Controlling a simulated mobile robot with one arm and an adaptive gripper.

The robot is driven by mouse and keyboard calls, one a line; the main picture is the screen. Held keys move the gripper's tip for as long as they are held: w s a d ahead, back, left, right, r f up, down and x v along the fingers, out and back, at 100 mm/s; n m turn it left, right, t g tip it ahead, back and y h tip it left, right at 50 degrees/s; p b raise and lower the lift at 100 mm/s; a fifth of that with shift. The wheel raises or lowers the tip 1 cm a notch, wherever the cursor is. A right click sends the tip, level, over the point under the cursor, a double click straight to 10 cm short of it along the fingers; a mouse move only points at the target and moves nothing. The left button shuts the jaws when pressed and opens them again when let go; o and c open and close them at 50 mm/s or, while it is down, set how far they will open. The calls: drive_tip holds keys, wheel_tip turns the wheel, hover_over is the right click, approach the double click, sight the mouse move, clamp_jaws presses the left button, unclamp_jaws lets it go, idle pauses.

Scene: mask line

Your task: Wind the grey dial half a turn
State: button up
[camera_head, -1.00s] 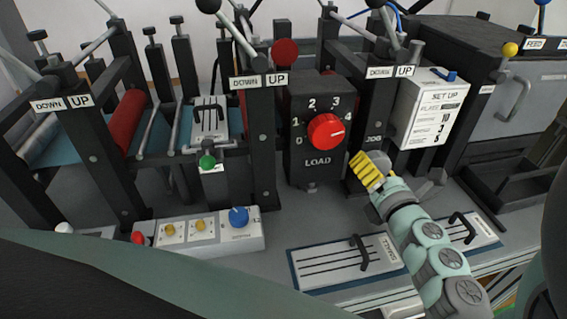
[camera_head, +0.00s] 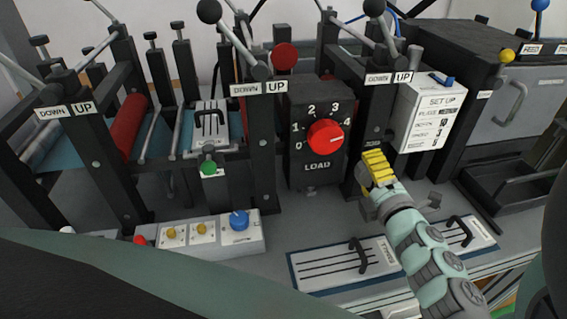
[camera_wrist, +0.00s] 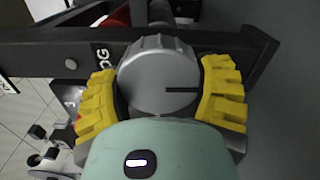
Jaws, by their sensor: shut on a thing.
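The grey dial (camera_wrist: 152,72) is a ridged round knob, seen face-on in the wrist view. A dark pointer line on its face points right in that view. My gripper (camera_wrist: 163,92) has its yellow ridged fingers on both sides of the dial, shut on it. In the head view my gripper (camera_head: 378,167) is at the lower part of a dark post, right of the red LOAD dial. The grey dial is mostly or wholly hidden there by the fingers.
The red LOAD dial (camera_head: 325,138) is close on the left. A white SET UP box (camera_head: 432,112) stands right of the post. Slider panels (camera_head: 330,262) lie below, beside my arm. Levers with black knobs (camera_head: 374,8) stand above.

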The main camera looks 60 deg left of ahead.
drive_tip(key=shift+s, duration=0.1)
idle(0.4)
drive_tip(key=o, duration=1.2)
drive_tip(key=v, duration=0.7)
drive_tip(key=shift+d, duration=0.25)
drive_tip(key=shift+r, duration=0.1)
